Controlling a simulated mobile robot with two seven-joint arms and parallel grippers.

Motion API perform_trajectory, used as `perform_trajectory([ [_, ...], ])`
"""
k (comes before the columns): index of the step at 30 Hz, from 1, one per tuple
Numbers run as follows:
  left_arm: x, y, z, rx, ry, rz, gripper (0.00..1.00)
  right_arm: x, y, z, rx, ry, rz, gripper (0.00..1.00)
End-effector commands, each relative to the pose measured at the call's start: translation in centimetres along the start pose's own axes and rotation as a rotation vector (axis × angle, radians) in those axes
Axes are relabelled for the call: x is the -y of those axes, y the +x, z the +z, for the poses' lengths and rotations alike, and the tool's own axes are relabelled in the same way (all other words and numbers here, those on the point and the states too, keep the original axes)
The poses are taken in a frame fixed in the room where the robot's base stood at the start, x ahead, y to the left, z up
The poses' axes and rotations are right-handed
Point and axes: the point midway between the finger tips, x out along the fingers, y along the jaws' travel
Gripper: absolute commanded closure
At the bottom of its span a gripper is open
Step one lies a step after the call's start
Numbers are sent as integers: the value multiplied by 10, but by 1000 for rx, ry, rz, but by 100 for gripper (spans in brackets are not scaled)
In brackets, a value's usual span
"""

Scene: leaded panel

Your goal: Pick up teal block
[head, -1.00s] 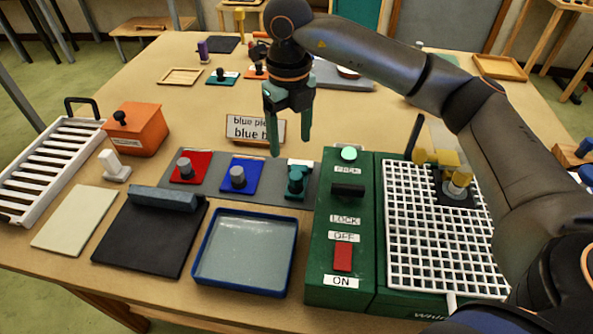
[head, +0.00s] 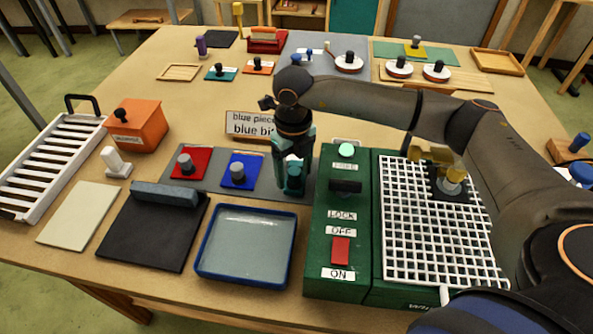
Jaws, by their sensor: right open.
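My left gripper is not in view.
A blue block (head: 239,168) and a red block (head: 187,161) sit left on the mat. The green switch box (head: 322,250) is close on the right. A blue-rimmed tray (head: 249,278) lies in front, and a label sign (head: 240,124) stands behind.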

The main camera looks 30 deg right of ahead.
Motion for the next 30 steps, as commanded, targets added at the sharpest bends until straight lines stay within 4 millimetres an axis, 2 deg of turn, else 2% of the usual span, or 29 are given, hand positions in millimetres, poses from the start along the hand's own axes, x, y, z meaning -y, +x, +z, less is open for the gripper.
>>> perform_trajectory([
  [2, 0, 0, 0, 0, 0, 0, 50, 0, 0, 0, 0, 0, 0, 28],
  [21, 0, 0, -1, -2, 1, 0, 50, 0, -1, 0, 0, 0, 0, 100],
  [30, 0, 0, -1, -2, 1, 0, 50, 0, -1, 0, 1, 0, 1, 100],
])
